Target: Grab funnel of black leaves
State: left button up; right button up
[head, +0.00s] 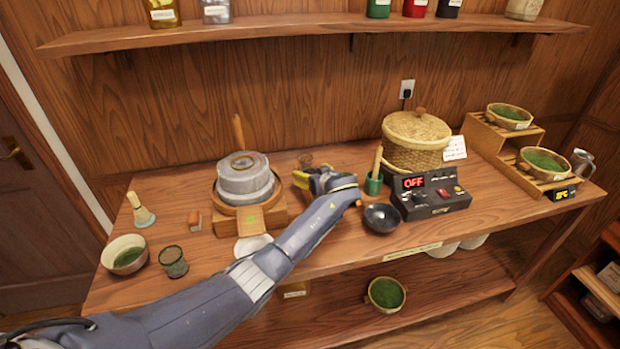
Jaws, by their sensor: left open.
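My left gripper (304,182) is over the middle of the table, right of the stone mill, with its jaws open. Its arm crosses the view from the lower left. A small brownish round thing (305,160) shows just behind the gripper, partly hidden by it. I cannot tell whether it is the funnel of black leaves. No other funnel can be made out. A black bowl (381,218) stands to the right of the gripper, apart from it. My right gripper is not in view.
A grey stone mill (245,180) stands left of the gripper. A green cup with a wooden pestle (373,184), a black control box reading OFF (431,195) and a lidded basket (414,143) stand to its right. Bowls of green leaves are on a stepped rack (491,140).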

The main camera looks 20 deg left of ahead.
pick_arm(q)
jog(key=shift+w+a+f, duration=0.2)
jog(key=shift+w+a, duration=0.15)
jog(key=shift+w, duration=0.05)
jog(key=c, duration=1.5)
